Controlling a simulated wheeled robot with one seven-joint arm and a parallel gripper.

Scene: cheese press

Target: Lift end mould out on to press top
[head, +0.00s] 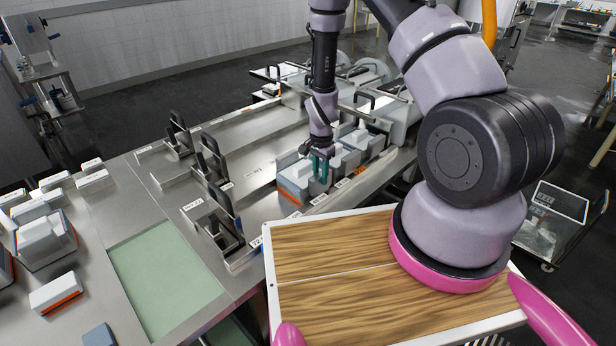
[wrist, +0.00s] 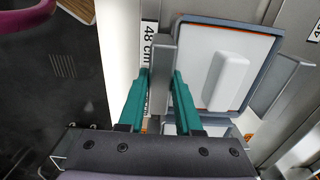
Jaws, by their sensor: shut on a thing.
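The end mould (head: 294,181) is a blue-grey box with a white lid and an orange line under the lid. It sits at the near left end of a row of similar moulds in the steel press. In the wrist view the end mould (wrist: 222,70) shows its white lid block and a grey upright lug on each side. My gripper (head: 319,168) has teal fingers pointing down at the mould's side. In the wrist view my gripper (wrist: 160,76) is shut on the near lug. Whether the mould is clear of the press bed cannot be told.
More moulds (head: 362,142) stand behind in the row. Black-handled steel clamps (head: 222,205) stand left of the press. A green mat (head: 160,271) lies on the steel bench, with loose moulds (head: 45,240) at far left. A wood-topped tray (head: 320,250) is in front of me.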

